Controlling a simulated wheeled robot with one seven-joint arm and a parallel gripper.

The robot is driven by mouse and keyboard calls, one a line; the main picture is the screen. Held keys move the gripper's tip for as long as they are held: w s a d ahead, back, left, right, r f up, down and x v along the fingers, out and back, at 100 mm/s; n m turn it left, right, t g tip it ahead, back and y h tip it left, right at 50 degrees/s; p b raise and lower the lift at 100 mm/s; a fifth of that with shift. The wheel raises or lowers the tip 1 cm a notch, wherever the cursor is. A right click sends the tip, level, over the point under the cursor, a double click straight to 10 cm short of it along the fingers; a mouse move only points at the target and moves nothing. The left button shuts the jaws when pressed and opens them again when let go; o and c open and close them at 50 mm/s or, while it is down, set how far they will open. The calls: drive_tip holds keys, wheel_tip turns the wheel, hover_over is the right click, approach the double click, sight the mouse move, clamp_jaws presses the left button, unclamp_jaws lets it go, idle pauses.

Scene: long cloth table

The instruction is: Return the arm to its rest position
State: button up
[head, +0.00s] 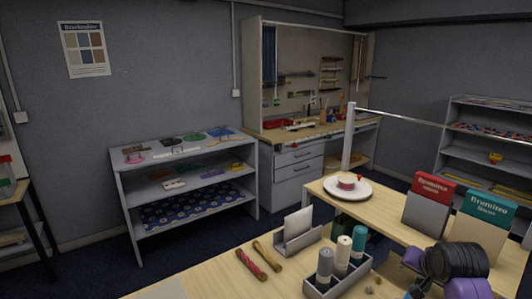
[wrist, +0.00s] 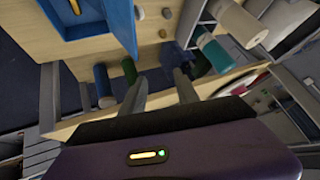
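My arm shows in the head view as purple and black links (head: 455,265) at the lower right, over the table's right part. My gripper's fingertips cannot be made out there. In the wrist view my gripper (wrist: 160,78) has its two grey fingers apart, with nothing held between them. Beyond the fingers lie the pale wooden table top and a green cylinder (wrist: 130,70), apart from the fingers as far as I can tell.
In the head view a grey tray of spools (head: 322,290), a grey card holder (head: 297,240), two skeins (head: 258,262), a plate (head: 362,193), and a red-topped box (head: 428,205) and teal-topped box (head: 482,225) stand on the table. The wrist view shows a blue tray (wrist: 90,48).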

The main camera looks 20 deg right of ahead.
drive_tip(key=s+a+f+n+t+b, duration=0.15)
drive_tip(key=s+a+t, duration=0.25)
drive_tip(key=a, duration=0.5)
drive_tip(key=s+a+f+n+t+b, duration=0.1)
drive_tip(key=s+a+n+t, duration=0.25)
drive_tip(key=a, duration=0.55)
drive_tip(key=s+a+f+n+y+b, duration=0.1)
drive_tip(key=s+a, duration=0.4)
drive_tip(key=s, duration=0.5)
drive_tip(key=s+a+f+n+y+b, duration=0.1)
drive_tip(key=s+a, duration=0.4)
drive_tip(key=s, duration=0.6)
drive_tip(key=s+a+f+n+y+b, duration=0.1)
drive_tip(key=s+a+n+y+b, duration=0.1)
drive_tip(key=s+a, duration=0.4)
drive_tip(key=s+n, duration=0.1)
drive_tip(key=s, duration=0.4)
drive_tip(key=shift+n+b, duration=0.3)
drive_tip(key=shift+n, duration=0.1)
drive_tip(key=shift+s, duration=0.1)
